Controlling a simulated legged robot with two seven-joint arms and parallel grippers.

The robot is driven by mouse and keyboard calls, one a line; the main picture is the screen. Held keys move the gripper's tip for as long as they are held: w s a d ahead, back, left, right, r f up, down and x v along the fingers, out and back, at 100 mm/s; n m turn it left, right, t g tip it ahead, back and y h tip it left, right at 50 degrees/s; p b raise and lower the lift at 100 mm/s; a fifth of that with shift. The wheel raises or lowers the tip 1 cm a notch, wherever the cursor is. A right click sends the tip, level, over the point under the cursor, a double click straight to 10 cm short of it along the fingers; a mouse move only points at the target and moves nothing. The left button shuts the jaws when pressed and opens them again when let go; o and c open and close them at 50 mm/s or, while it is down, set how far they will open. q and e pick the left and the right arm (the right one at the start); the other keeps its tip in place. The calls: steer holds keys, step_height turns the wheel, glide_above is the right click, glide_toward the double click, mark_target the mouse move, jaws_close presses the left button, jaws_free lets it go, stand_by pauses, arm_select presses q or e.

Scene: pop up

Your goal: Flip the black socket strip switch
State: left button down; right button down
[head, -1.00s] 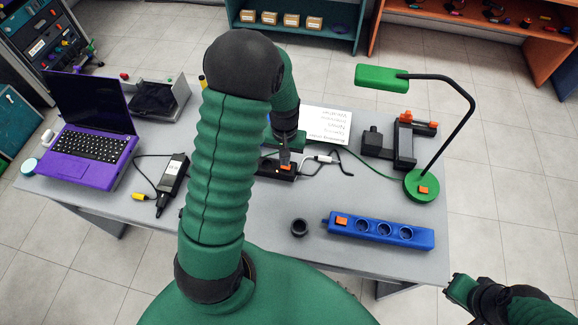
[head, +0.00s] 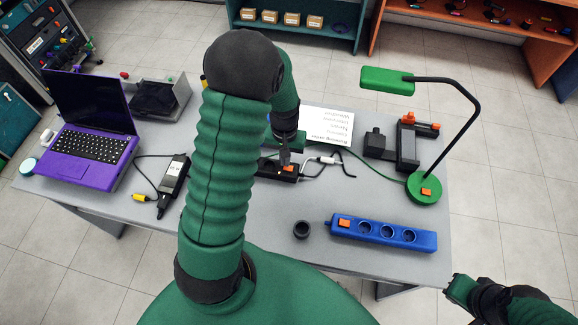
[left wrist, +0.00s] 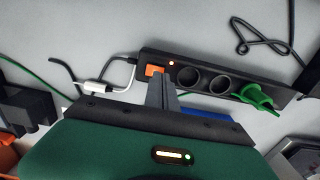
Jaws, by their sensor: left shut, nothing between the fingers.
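The black socket strip (head: 268,168) lies on the table behind my left arm, which partly hides it in the head view. Its orange switch (head: 290,169) shows at its right end. In the left wrist view the strip (left wrist: 217,82) has two empty sockets, a green plug (left wrist: 257,95) in another, and a lit red light (left wrist: 171,63) beside the switch (left wrist: 154,71). My left gripper (head: 284,158) is shut and empty, its fingertips (left wrist: 159,82) at the switch; contact cannot be told. My right gripper (head: 459,291) is off the table's right side, its jaws unclear.
A blue socket strip (head: 375,232) with an orange switch and a black cup (head: 302,230) are nearer. A green lamp (head: 424,188) stands right, a purple laptop (head: 90,155) left, a black adapter (head: 173,180) between.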

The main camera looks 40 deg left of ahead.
arm_select(q)
steer(key=shift+a, duration=0.1)
steer(key=shift+d, duration=0.25)
steer(key=shift+a+f, duration=0.15)
steer(key=shift+f, duration=0.25)
steer(key=shift+f+b, duration=0.45)
steer(key=shift+b, duration=0.1)
stand_by(0.4)
step_height(320, 180, up, 7)
steer(key=p, duration=0.7)
